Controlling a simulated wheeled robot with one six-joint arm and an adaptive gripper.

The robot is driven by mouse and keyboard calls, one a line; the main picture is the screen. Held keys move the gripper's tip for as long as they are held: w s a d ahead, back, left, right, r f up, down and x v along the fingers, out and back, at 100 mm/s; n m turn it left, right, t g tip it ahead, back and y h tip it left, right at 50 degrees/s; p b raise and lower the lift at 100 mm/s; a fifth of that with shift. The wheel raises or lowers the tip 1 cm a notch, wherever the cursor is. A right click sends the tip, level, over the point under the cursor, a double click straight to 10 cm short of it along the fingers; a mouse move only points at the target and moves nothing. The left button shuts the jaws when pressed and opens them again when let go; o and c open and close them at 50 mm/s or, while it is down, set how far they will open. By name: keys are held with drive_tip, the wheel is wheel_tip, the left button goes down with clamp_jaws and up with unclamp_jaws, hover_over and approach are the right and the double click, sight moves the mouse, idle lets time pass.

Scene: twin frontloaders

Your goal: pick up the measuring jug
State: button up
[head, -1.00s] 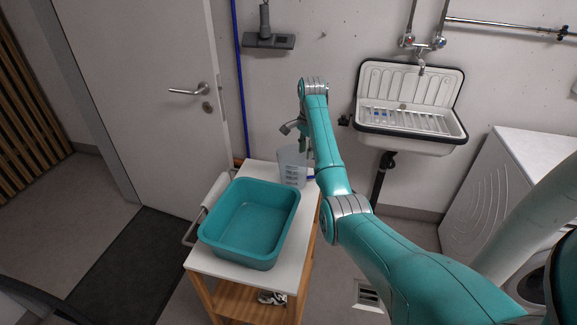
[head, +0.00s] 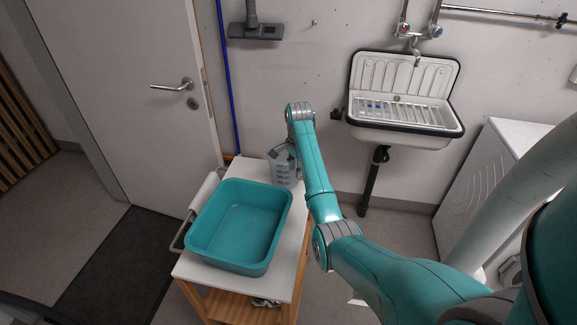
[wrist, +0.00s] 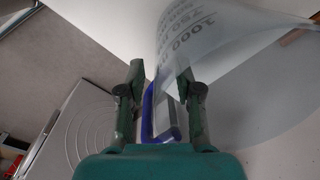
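The measuring jug (head: 281,172) is translucent grey and stands at the back of the white-topped trolley (head: 262,172). In the wrist view its body (wrist: 225,50) with printed numbers fills the upper right. Its blue handle (wrist: 149,112) lies between the two fingers of my gripper (wrist: 159,72). The fingers stand apart, one on either side of the handle, and do not appear closed on it. In the head view my gripper is down at the jug, mostly hidden by my arm.
A teal basin (head: 240,228) takes up most of the trolley top in front of the jug. A wall sink (head: 405,100) is at the back right, with a white appliance (head: 495,170) beyond my arm. A door (head: 130,90) stands at the left.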

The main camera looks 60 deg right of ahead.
drive_tip(key=shift+f, duration=0.3)
clamp_jaws()
